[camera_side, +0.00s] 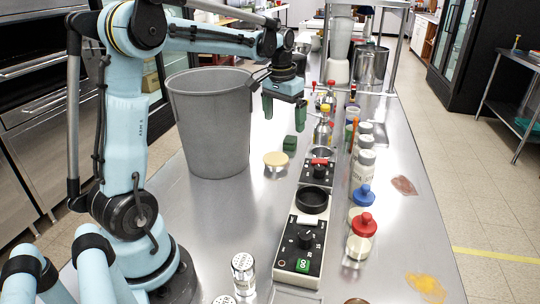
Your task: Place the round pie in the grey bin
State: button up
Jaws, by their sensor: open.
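The round pie (276,159) is a small tan disc lying on the steel counter, just right of the grey bin. The grey bin (208,125) is a tall, open-topped round tub standing on the counter; its inside bottom is hidden. My gripper (284,112) has dark green fingers pointing down, spread apart with nothing between them. It hangs above the counter, higher in the picture than the pie and to the right of the bin's rim.
A small green block (290,143) shows just beyond the pie. Black scale-like devices (305,237) line the counter's middle, with a red-capped jar (361,237), a blue-capped jar (362,198) and several bottles to their right. Metal shakers (243,270) stand in front.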

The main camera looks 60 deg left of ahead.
jog(key=s+d+f+m+t, duration=0.1)
jog(key=s+d+m+t, duration=0.1)
jog(key=s+d, duration=0.3)
jog(key=s+d+f+m+t, duration=0.1)
jog(key=s+d+t, duration=0.3)
jog(key=d, duration=1)
jog(key=shift+s+m, duration=0.4)
jog(key=shift+s, duration=0.8)
